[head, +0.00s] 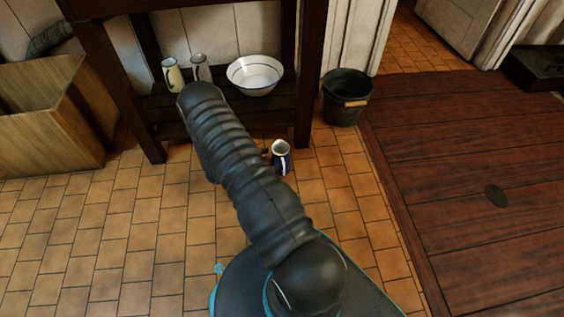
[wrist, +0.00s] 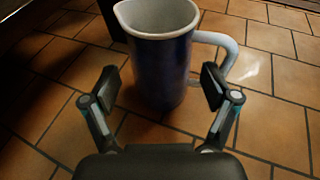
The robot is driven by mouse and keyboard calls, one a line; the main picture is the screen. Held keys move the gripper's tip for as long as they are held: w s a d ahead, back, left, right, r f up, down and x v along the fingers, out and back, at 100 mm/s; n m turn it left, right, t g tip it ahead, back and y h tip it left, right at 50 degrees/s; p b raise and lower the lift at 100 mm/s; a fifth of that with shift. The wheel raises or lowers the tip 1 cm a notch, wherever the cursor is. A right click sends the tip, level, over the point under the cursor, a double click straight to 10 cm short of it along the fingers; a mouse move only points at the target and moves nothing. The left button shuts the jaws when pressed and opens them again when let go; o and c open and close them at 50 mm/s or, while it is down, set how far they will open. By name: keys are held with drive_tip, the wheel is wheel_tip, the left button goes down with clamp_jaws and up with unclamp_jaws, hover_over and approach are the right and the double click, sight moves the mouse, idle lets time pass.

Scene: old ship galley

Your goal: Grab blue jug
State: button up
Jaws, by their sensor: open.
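The blue jug (head: 281,158) has a white rim and a pale handle. It stands upright on the tiled floor, just in front of the dark wooden shelf unit. In the wrist view the jug (wrist: 163,70) is close ahead, with its handle on the right and its spout at the upper left. My gripper (wrist: 160,83) is open, with one finger on the left and one on the right of the jug's near side. I cannot tell whether either finger touches it. In the head view my arm hides most of the gripper.
The dark shelf unit (head: 153,148) holds a white bowl (head: 255,76), a cream jug (head: 174,75) and another small jug (head: 199,66). A black bucket (head: 345,97) stands right of it. A wooden crate (head: 52,115) is at left. Tiles in front are clear.

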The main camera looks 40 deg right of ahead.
drive_tip(key=x, duration=0.4)
drive_tip(key=shift+s, duration=0.1)
drive_tip(key=shift+c, duration=0.2)
drive_tip(key=c, duration=1.1)
drive_tip(key=shift+r, duration=0.1)
